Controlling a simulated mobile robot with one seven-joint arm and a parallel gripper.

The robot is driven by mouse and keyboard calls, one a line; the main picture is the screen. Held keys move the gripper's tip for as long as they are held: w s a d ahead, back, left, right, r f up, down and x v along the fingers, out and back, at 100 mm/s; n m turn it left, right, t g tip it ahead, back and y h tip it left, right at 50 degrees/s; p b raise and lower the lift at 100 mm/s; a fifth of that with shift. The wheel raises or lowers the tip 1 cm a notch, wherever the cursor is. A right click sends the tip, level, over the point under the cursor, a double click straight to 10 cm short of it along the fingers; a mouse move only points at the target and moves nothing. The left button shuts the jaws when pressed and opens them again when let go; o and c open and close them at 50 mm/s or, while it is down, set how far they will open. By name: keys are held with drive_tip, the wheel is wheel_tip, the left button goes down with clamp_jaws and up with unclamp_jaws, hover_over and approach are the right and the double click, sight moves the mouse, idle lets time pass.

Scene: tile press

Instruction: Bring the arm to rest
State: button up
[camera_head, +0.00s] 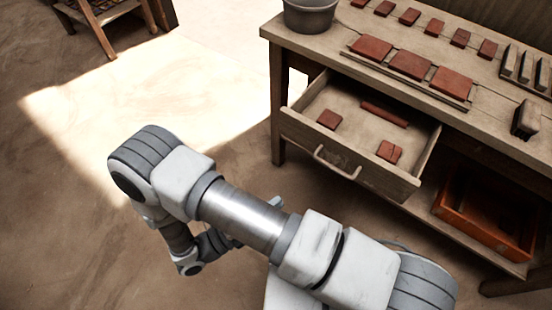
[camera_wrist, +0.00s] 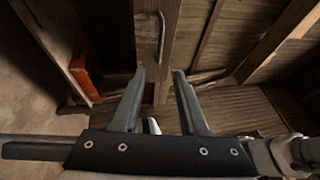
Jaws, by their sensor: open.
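My arm (camera_head: 240,217) reaches out in the head view, left of and in front of the workbench, and bends down at its far end. My gripper shows in the wrist view (camera_wrist: 158,90) with two grey fingers spread apart and nothing between them. In the head view the gripper is mostly hidden behind my arm. The wrist view looks at the wooden drawer front and its metal handle (camera_wrist: 161,38), beyond the fingertips. I cannot tell the exact gap between fingers and handle.
The open drawer (camera_head: 283,125) juts from the bench (camera_head: 340,60) and holds several red tiles. On top are tiles, a grey pot (camera_head: 310,17) and metal blocks. An orange crate (camera_head: 450,222) sits on the lower shelf.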

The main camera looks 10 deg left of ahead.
drive_tip(key=w+d+r+m+g+y, duration=0.1)
drive_tip(key=d+r+m+g+y, duration=0.6)
drive_tip(key=r+m, duration=0.85)
drive_tip(key=w+d+r+m+g+y, duration=0.3)
drive_tip(key=d+r+m+y, duration=0.55)
drive_tip(key=m, duration=1.15)
drive_tip(key=s+d+r+m+t+p, duration=0.1)
drive_tip(key=r+m+p, duration=0.2)
drive_tip(key=r+p, duration=0.3)
drive_tip(key=s+d+r+m+t+p, duration=0.1)
drive_tip(key=r+m+p, duration=0.3)
drive_tip(key=r, duration=1)
drive_tip(key=d+t+p, duration=0.1)
drive_tip(key=p, duration=0.1)
drive_tip(key=shift+s+r+t+p, duration=0.2)
drive_tip(key=shift+t+p, duration=0.1)
drive_tip(key=shift+p, duration=0.05)
